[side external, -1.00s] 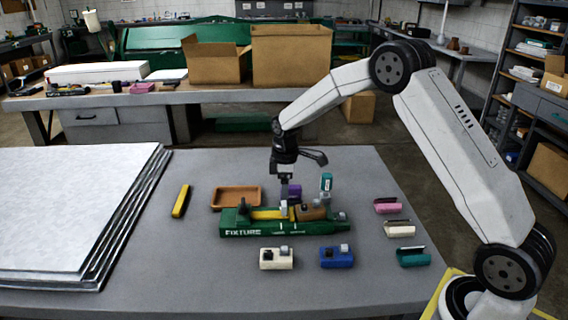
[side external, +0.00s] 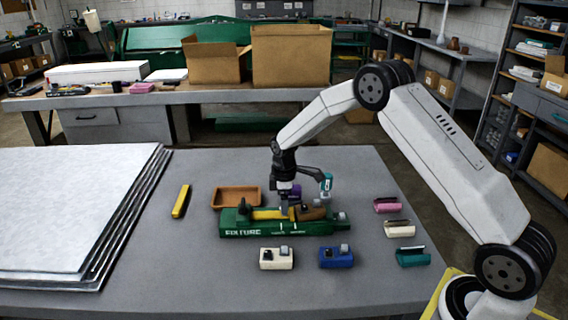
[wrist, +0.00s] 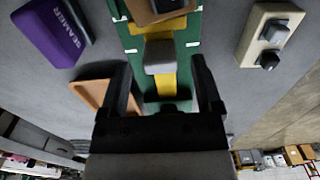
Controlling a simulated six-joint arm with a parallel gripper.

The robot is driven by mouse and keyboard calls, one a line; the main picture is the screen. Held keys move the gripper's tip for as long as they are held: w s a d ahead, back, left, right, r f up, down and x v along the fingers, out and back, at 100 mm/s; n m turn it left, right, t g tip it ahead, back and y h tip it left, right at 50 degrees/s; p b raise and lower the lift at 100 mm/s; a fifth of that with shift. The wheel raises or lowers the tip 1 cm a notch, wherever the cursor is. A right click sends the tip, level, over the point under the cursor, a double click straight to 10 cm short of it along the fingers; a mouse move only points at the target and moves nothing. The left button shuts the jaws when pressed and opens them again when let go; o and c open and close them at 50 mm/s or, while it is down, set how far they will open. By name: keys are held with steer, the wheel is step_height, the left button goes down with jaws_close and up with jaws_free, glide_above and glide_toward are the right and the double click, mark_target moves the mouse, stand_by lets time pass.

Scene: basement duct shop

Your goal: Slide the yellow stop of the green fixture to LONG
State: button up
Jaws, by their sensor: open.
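The green fixture (side external: 255,232) lies on the grey table, with white tick marks and small labels too blurred to read on its front. Its yellow stop (side external: 266,214) lies along the top, left of a brown block (side external: 313,213). In the wrist view, the yellow stop (wrist: 169,78) runs along the green fixture (wrist: 188,45) and carries a grey knob (wrist: 160,57). My gripper (side external: 286,208) is low over the middle of the fixture and points down. In the wrist view, my gripper (wrist: 163,72) is open, with a finger on either side of the knob line; contact is not visible.
A brown tray (side external: 214,205) and purple seamer block (wrist: 52,32) lie behind the fixture. A cream block (side external: 276,267) and blue block (side external: 336,265) stand in front. Pink (side external: 386,208), cream and teal (side external: 413,262) pieces lie right. Sheet metal (side external: 70,215) covers the left.

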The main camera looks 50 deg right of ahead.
steer(key=shift+f, duration=1.15)
steer(key=shift+c, duration=0.2)
jaws_close()
steer(key=shift+w+r, duration=0.1)
stand_by(0.4)
